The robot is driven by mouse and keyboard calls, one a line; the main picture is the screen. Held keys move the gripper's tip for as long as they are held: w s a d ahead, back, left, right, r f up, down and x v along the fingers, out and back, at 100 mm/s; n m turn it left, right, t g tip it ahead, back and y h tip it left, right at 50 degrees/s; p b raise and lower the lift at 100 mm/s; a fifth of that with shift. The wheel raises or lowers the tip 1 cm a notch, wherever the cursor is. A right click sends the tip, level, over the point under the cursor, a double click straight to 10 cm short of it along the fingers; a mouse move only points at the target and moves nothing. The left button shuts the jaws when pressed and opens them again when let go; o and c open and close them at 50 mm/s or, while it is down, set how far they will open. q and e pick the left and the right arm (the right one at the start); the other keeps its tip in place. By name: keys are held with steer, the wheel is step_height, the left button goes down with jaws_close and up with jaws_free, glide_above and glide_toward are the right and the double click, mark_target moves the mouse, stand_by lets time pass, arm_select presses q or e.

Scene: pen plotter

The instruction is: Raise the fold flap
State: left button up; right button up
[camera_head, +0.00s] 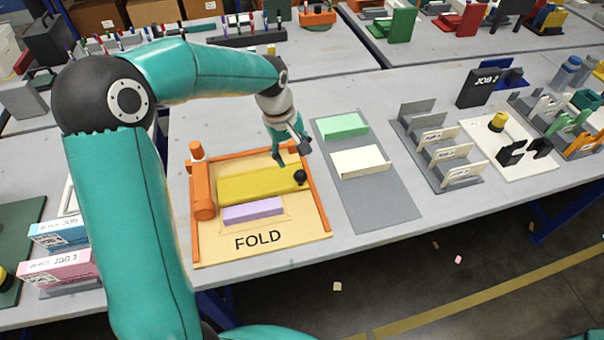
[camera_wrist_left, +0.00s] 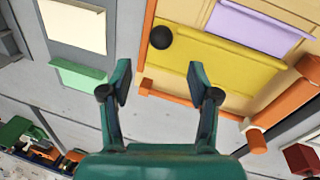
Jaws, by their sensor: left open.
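The fold station is a tan board marked FOLD (camera_head: 290,236) with an orange frame. Its yellow fold flap (camera_head: 245,185) lies across the board, and a black knob (camera_head: 300,177) stands at the flap's right end. My left gripper (camera_head: 291,156) is above the back right of the station, close to the knob but apart from it. In the left wrist view, the open, empty fingers (camera_wrist_left: 160,74) point toward the black knob (camera_wrist_left: 161,37), with the yellow flap (camera_wrist_left: 235,64) beside it. My right gripper is not in view.
A lilac card (camera_head: 253,211) lies in front of the flap. An orange post and roller (camera_head: 202,190) stand at the left. A grey mat (camera_head: 375,200) with green and cream cards lies to the right, before a grey rack (camera_head: 437,150). Bare table separates them.

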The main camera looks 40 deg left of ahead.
mark_target(299, 172)
arm_select(q)
steer(key=f, duration=0.3)
steer(key=w+f, duration=0.1)
steer(key=f, duration=0.2)
steer(key=d+f, duration=0.1)
steer(key=f, duration=0.3)
steer(key=shift+w+p, duration=0.25)
steer(key=shift+p, duration=0.15)
jaws_close()
steer(key=shift+d, duration=0.1)
steer(key=shift+r, duration=0.15)
